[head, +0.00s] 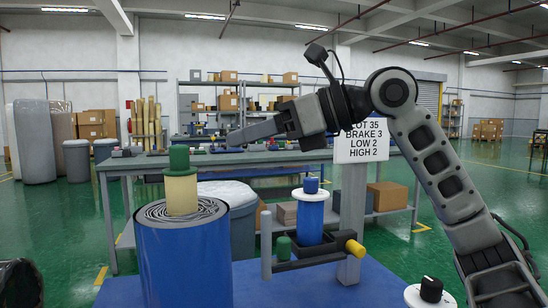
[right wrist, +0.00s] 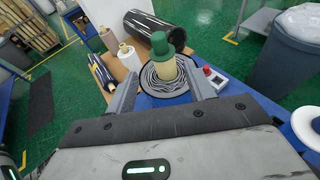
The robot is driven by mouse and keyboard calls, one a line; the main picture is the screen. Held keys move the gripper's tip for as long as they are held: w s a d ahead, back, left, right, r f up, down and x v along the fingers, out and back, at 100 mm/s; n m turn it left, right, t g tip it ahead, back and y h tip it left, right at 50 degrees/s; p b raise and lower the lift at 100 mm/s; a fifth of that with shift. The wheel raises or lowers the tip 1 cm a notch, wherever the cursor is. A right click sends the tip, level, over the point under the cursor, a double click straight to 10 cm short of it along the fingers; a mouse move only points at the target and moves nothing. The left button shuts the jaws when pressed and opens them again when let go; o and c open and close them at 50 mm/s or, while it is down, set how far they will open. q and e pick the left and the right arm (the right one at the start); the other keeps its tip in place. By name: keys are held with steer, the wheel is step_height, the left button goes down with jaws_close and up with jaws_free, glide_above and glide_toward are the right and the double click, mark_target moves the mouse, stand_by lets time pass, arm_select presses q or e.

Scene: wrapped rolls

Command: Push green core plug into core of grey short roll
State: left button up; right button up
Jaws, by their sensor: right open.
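The green core plug (head: 179,157) stands upright on top of a cream core (head: 181,193); how deep it sits cannot be told. The core rises from the grey wound top of a blue-sided roll (head: 185,255). In the right wrist view the plug (right wrist: 162,42), core (right wrist: 163,70) and grey windings (right wrist: 180,87) show beyond and between the fingers. My right gripper (head: 232,138) is open and empty, to the right of the plug and slightly higher. Its two fingers also show apart in the right wrist view (right wrist: 159,74). My left gripper is not in view.
A smaller blue roll (head: 310,220) with a blue plug stands on a fixture beside a second green piece (head: 283,248) and a yellow knob (head: 355,248). A sign (head: 361,143) stands behind. A grey workbench (head: 130,165) is behind.

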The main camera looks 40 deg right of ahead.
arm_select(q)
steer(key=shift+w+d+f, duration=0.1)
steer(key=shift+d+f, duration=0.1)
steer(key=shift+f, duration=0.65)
arm_select(e)
steer(key=shift+v, duration=1.5)
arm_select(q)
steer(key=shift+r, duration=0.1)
arm_select(e)
steer(key=shift+w+r, duration=0.1)
steer(key=shift+r, duration=0.05)
